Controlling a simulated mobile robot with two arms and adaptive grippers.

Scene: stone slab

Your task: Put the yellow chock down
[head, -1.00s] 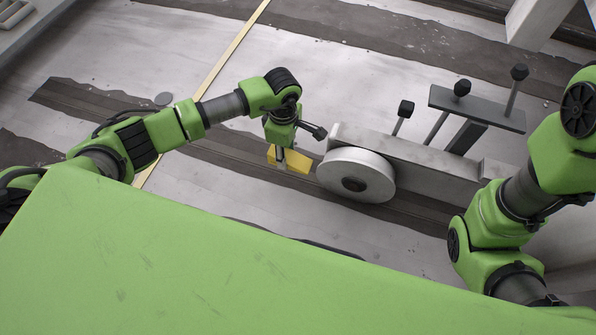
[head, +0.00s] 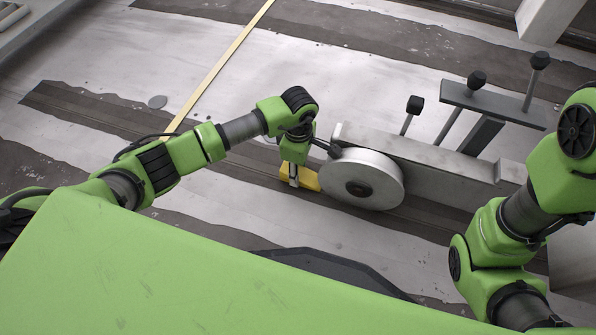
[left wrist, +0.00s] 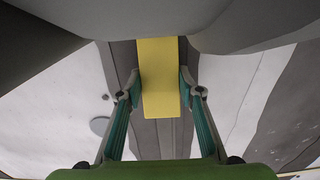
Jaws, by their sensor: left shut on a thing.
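The yellow chock (head: 309,182) is at the left side of the grey wheel (head: 375,165), low over the dark strip of floor. In the head view its right end meets the wheel's edge; I cannot tell whether they touch. My left gripper (head: 294,181) is over the chock and shut on it. In the left wrist view the chock (left wrist: 160,75) lies between the two fingers. Whether its underside rests on the floor is hidden. My right arm is at the right, but its gripper is out of view.
The wheel is on a grey machine frame (head: 440,165) with black-knobbed levers (head: 477,80) above it. A thin yellow line (head: 222,65) crosses the slab. A small grey disc (head: 157,102) lies on the floor at the left. The pale slab behind my left arm is mostly clear.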

